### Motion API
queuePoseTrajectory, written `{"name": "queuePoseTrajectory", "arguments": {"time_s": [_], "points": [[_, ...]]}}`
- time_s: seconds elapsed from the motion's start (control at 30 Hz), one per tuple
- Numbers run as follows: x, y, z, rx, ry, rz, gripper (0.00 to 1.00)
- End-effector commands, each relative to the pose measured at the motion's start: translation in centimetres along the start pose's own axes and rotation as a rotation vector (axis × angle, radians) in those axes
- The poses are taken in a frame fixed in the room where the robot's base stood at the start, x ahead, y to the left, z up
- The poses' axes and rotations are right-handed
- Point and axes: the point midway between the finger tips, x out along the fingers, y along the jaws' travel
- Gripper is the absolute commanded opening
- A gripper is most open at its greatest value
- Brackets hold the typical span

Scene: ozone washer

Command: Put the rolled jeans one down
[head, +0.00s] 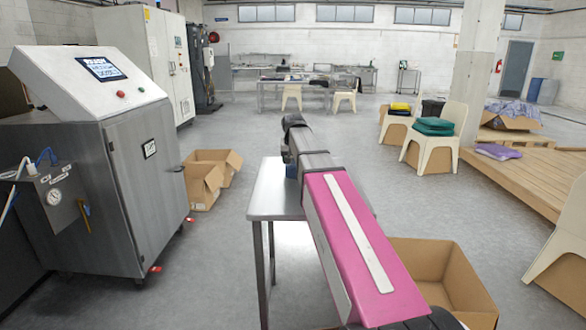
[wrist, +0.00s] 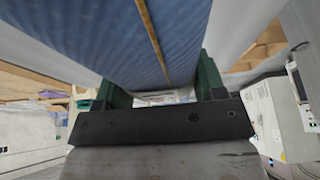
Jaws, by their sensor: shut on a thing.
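The rolled jeans (wrist: 105,35), blue with a brown seam line, fill the upper middle of the wrist view. My gripper (wrist: 162,88) has its green fingers on either side of the roll and is shut on it. In the head view my arm reaches forward over a small metal table (head: 262,202) and hides most of the gripper. A small blue patch (head: 291,171) shows beside the arm above the tabletop; it may be the jeans. I cannot tell whether the roll touches the table.
A steel washer cabinet (head: 145,185) with a screen stands at left. Open cardboard boxes lie behind it (head: 205,175) and at the front right (head: 435,262). White chairs (head: 436,135) hold folded clothes, near a wooden pallet platform (head: 525,175).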

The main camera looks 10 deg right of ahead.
Motion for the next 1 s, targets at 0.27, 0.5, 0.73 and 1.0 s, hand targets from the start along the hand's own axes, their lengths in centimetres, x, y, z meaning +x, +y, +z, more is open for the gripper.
{"name": "queuePoseTrajectory", "arguments": {"time_s": [0.27, 0.5, 0.73, 1.0], "points": [[3.1, 0.0, 1.4, 0.0, -0.002, 0.001, 0.29], [3.3, 0.0, 1.4, 0.0, 0.001, 0.0, 0.29], [3.5, 0.0, 1.5, 0.0, 0.0, 0.0, 0.83], [3.5, 0.0, 1.5, 0.0, 0.0, 0.0, 0.89]]}}
